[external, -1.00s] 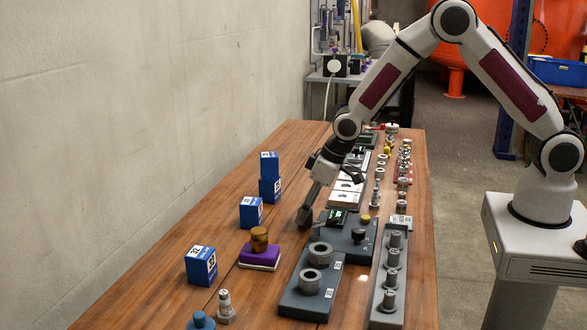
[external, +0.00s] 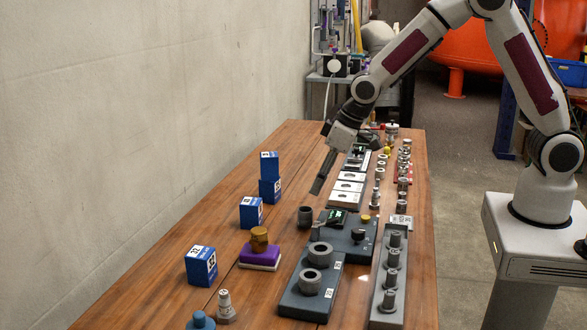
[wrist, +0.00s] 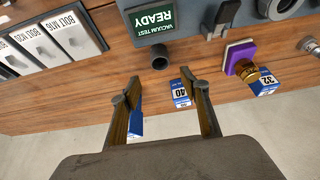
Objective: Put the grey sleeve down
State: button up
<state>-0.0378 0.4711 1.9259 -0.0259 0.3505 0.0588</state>
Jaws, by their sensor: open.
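The grey sleeve (external: 305,216) stands upright on the wooden table, just left of the dark fixture with the green display. In the wrist view the sleeve (wrist: 160,61) sits on the wood below the "VACUUM TEST READY" sign (wrist: 155,22), its dark round opening showing. My gripper (external: 317,190) is above and behind the sleeve in the external view, apart from it. In the wrist view my gripper (wrist: 166,90) has its two fingers spread with nothing between them.
Blue boxes (external: 251,212) stand along the left, beside a brass piece on a purple block (external: 259,255). A grey base with rings (external: 308,290) and a rack of cylinders (external: 388,290) are in front. White bolt trays (external: 348,187) lie behind. Bare wood lies left of the sleeve.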

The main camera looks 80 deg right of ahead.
jog(key=shift+v, duration=0.9)
jog(key=s+d+r, duration=0.1)
jog(key=s+r, duration=1.4)
jog(key=s, duration=0.1)
jog(key=s+r+t, duration=0.1)
jog(key=s+r, duration=0.1)
jog(key=s, duration=1.6)
jog(key=shift+d+r, duration=0.2)
jog(key=shift+d, duration=0.25)
